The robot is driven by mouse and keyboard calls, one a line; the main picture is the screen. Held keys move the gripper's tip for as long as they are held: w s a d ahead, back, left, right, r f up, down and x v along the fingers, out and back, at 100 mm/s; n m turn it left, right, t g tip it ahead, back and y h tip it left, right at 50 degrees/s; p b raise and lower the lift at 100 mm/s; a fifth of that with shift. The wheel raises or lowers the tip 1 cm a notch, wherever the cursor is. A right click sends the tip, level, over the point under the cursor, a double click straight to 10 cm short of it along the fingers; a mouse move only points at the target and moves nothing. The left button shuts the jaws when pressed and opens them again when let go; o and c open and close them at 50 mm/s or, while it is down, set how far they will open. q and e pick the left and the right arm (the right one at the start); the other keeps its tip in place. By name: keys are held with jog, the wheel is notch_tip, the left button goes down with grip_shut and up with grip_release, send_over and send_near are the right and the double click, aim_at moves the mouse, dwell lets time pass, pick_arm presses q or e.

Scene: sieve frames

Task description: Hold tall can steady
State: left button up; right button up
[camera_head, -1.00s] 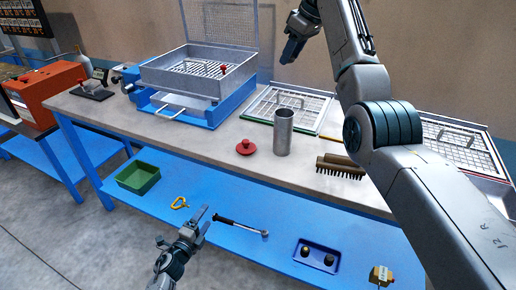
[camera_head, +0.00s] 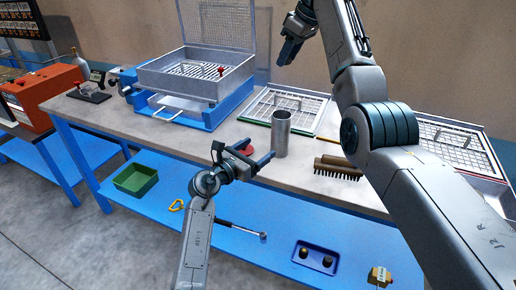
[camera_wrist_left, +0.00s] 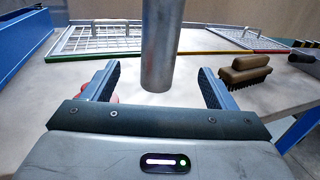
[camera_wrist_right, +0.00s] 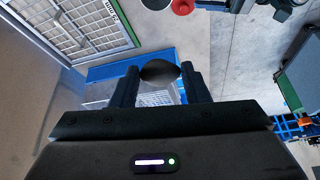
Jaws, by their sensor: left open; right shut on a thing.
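The tall can (camera_head: 281,136) is a grey metal cylinder standing upright on the workbench. In the left wrist view the can (camera_wrist_left: 160,45) is centred ahead, between the lines of my two fingers and apart from both. My left gripper (camera_head: 259,152) is open and empty, low over the front of the bench, just left of and in front of the can. My right gripper (camera_head: 291,50) is raised above the back of the bench. In the right wrist view its fingers are shut on a dark rounded thing (camera_wrist_right: 160,72) that I cannot identify.
A red lid (camera_head: 248,150) lies beside the can, partly hidden by my left gripper. A wooden brush (camera_head: 338,166) lies to the right. A framed mesh screen (camera_head: 300,104) lies behind the can. A blue sieve machine (camera_head: 190,112) stands at the back left.

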aim_at(275, 136)
pick_arm(q)
jog(key=x, duration=1.2)
jog(key=c, duration=1.1)
grip_shut()
dwell(0.3)
